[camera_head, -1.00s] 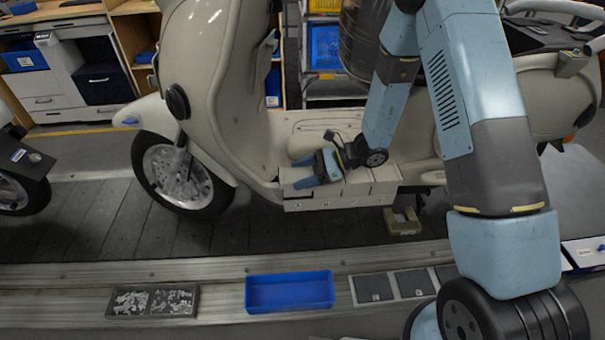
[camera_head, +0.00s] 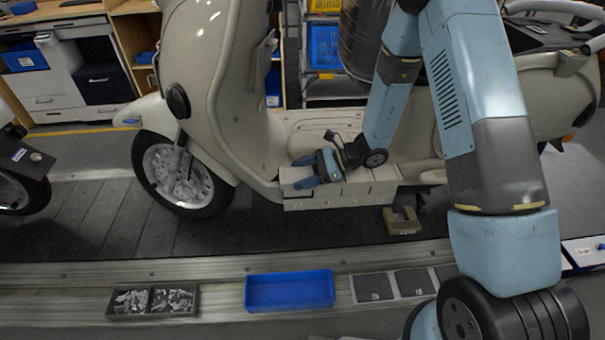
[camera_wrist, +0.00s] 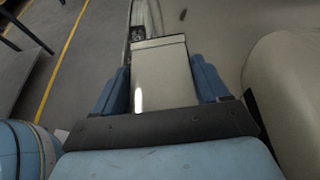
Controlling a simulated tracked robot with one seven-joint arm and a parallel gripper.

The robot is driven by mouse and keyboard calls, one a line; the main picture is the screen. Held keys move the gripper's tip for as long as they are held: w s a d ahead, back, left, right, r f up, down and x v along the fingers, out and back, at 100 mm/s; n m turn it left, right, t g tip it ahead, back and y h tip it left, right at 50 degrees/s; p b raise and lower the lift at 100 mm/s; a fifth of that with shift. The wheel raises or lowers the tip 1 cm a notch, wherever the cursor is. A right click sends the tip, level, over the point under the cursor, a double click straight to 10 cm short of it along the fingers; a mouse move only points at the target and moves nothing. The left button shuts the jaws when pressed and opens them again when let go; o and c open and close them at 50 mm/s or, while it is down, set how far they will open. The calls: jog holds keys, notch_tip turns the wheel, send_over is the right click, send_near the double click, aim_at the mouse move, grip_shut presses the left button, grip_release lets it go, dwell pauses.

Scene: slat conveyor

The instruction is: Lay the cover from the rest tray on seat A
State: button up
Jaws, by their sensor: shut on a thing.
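My gripper (camera_head: 302,172) is over the left end of a cream block row (camera_head: 330,202) on the scooter's floorboard, its fingers pointing left. In the wrist view, my gripper (camera_wrist: 163,88) is shut on a flat cream piece, which I take to be the cover (camera_wrist: 160,72); it lies between the blue fingers. In the head view the cover blends with the cream blocks. The row has small dark marks on its front, too small to read, so I cannot tell which place is seat A. I cannot tell whether the cover touches the row.
The cream scooter (camera_head: 222,90) stands on the slat conveyor (camera_head: 110,220), its front shield left of my gripper. A small olive fixture (camera_head: 402,228) is below the row. Along the near edge are a parts tray (camera_head: 153,314), an empty blue tray (camera_head: 290,292) and grey plates (camera_head: 374,287).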

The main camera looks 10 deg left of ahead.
jog(key=shift+s+d+f, duration=0.15)
jog(key=shift+f, duration=0.2)
jog(key=shift+s+d+f, duration=0.1)
jog(key=shift+f, duration=0.25)
jog(key=o, duration=1.1)
jog(key=shift+w+a+r, duration=0.1)
jog(key=shift+w+r, duration=0.1)
jog(key=shift+r, duration=0.5)
notch_tip(320, 180, up, 8)
jog(key=shift+w+a+r, duration=0.1)
jog(key=shift+r, duration=0.1)
jog(key=s+d+r+n+h, duration=0.2)
jog(key=s+d+r+n, duration=0.15)
jog(key=d+r, duration=0.35)
jog(key=s+d+r+n+h, duration=0.25)
jog(key=d+r+n, duration=0.25)
jog(key=r, duration=0.4)
jog(key=s+d+r+n+t+h, duration=0.2)
jog(key=s+d+r+t+h, duration=0.1)
jog(key=d, duration=0.4)
jog(key=s+d+r+n+t+h, duration=0.2)
jog(key=s+d+r+t, duration=0.1)
jog(key=s+d+r, duration=0.2)
jog(key=s+d+r+n+t+h, duration=0.2)
jog(key=s+d+r+h, duration=0.1)
jog(key=d, duration=0.6)
jog(key=shift+s+d+r+n+t+h, duration=0.25)
jog(key=shift+s+r+t+h, duration=0.15)
jog(key=shift+s+r, duration=0.35)
